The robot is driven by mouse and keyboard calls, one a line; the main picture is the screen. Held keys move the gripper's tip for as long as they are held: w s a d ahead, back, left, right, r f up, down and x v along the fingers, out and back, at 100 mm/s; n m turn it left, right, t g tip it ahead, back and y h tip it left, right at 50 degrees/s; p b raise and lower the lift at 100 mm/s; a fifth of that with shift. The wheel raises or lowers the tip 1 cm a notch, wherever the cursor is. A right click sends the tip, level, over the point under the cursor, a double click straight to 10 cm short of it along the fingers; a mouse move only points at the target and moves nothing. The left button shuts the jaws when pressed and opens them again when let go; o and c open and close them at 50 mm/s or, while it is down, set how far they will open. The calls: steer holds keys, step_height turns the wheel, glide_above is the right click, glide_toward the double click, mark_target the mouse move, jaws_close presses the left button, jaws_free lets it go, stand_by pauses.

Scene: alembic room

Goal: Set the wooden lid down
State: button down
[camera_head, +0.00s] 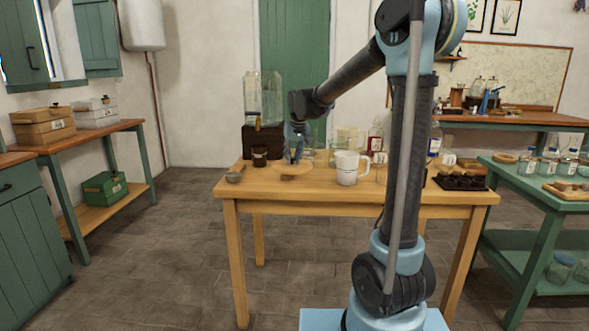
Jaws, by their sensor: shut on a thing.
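The fingers are small and partly dark here, so the exact grip is hard to make out. I cannot tell whether the lid touches the tabletop or is just above it.
A white pitcher (347,168) stands right of the lid. A dark box with a glass tank (263,98) stands behind. Bare tabletop lies in front.

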mark_target(293, 165)
steer(key=shift+f, duration=2.25)
steer(key=c, duration=1.3)
jaws_free()
steer(key=shift+r, duration=0.1)
